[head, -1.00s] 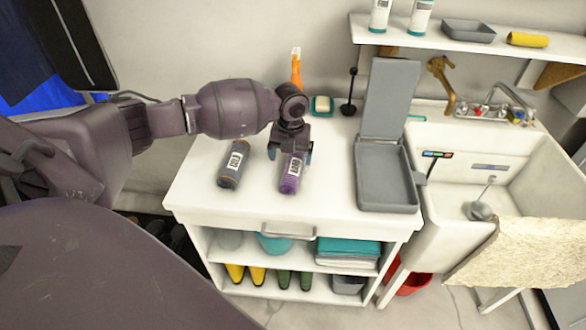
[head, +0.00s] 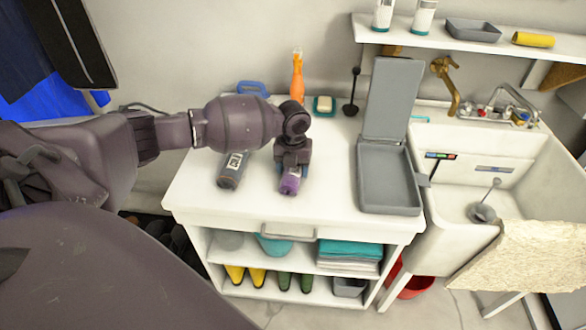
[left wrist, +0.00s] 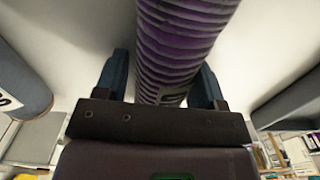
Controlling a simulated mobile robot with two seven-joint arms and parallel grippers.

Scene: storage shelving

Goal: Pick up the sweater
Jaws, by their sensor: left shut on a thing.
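The sweater (head: 289,186) is a purple, ribbed roll lying on the white cabinet top. In the left wrist view the sweater (left wrist: 185,40) runs between my two blue-tipped fingers, which touch or nearly touch its sides. My left gripper (head: 292,170) is shut on it from above and covers much of it in the head view, including its label. Whether it is lifted off the top I cannot tell. My right gripper is not in view.
A grey labelled roll (head: 231,170) lies just left of the sweater. An open grey case (head: 388,185) stands to the right, beside the sink (head: 515,150). An orange bottle (head: 298,78) and a soap dish (head: 324,106) are behind. The front of the cabinet top is clear.

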